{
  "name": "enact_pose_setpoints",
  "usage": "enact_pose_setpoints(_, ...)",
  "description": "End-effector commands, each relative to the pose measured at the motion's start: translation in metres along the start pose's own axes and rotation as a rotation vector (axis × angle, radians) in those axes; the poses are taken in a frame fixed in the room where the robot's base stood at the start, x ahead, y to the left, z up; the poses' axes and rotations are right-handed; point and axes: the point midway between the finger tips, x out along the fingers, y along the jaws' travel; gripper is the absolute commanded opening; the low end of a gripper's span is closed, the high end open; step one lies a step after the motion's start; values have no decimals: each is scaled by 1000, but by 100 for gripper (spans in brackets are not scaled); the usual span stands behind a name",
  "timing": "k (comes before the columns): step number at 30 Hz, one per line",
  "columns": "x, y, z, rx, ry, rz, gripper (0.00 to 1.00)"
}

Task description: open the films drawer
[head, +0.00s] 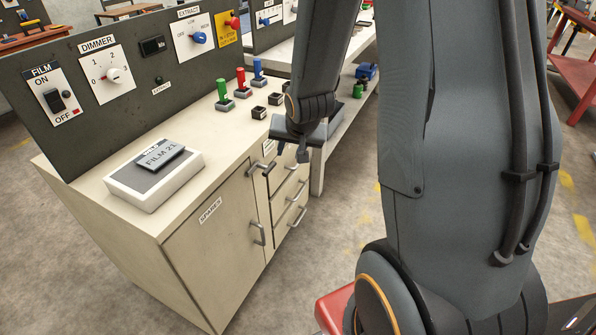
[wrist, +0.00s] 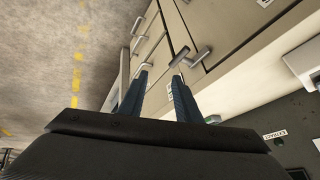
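The cabinet's drawer fronts (head: 287,188) are to the right of the door marked SPARES. Several bar handles show on this side, one upper handle (head: 266,169) close to my gripper. I cannot read a films label; a small label (head: 268,147) near the top is partly hidden by my gripper. My gripper (head: 303,152) hangs beside the upper part of the drawer fronts. In the wrist view its two blue fingers (wrist: 161,73) are apart, with nothing seen between them. A grey handle (wrist: 190,57) is just beyond the right fingertip. I cannot tell whether they touch.
The SPARES door (head: 212,243) has its own handle. A control panel (head: 120,85) stands behind. The floor in front of the cabinet (head: 320,250) is clear.

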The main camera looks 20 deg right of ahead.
Motion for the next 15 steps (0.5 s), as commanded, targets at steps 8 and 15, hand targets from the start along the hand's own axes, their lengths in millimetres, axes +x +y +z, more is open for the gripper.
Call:
enact_pose_setpoints(8,155,30,-46,348,247,-157,31)
enact_pose_setpoints(15,257,64,-68,641,420,-373,31)
